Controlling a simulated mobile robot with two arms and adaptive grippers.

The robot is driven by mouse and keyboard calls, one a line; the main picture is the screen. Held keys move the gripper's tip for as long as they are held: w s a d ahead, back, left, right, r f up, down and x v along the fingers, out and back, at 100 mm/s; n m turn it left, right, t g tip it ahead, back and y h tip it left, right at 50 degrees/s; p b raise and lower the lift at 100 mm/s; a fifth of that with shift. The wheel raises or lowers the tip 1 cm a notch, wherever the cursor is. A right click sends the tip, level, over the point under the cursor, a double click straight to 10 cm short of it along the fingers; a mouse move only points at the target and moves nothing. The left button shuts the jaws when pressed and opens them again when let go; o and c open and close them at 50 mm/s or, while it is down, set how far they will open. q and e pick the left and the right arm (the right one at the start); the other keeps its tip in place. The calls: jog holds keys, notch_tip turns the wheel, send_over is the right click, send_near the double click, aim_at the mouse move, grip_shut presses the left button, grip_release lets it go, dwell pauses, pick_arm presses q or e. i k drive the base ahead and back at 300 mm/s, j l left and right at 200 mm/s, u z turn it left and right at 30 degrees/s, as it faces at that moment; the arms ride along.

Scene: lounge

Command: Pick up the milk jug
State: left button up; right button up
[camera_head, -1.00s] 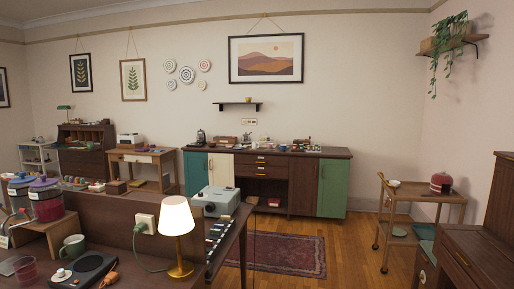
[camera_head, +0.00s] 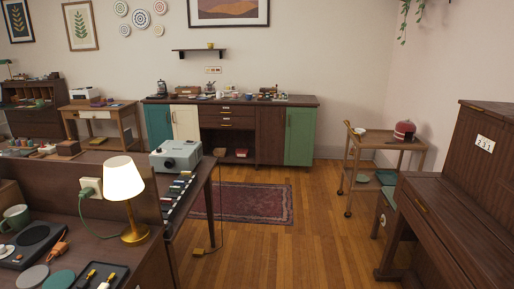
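I cannot pick out the milk jug for sure. A small white vessel (camera_head: 359,131) stands at the left end of the trolley top, too small to tell what it is. Small pale items (camera_head: 210,88) on the far sideboard (camera_head: 228,105) are also too small to name. Neither of my grippers is in view.
A wooden trolley (camera_head: 388,142) with a red round object (camera_head: 404,131) stands at the right wall. A dark upright cabinet (camera_head: 490,150) fills the right side. A lit lamp (camera_head: 122,180) stands on the near desk. Open wooden floor (camera_head: 300,245) and a red rug (camera_head: 245,203) lie between.

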aim_at(220, 95)
jog(key=i+l, duration=0.15)
jog(key=i, duration=0.5)
jog(key=i+l+z, duration=0.1)
jog(key=i, duration=0.55)
jog(key=i+l, duration=0.2)
jog(key=i, duration=1.5)
jog(key=i+l+u, duration=0.1)
jog(key=i, duration=0.9)
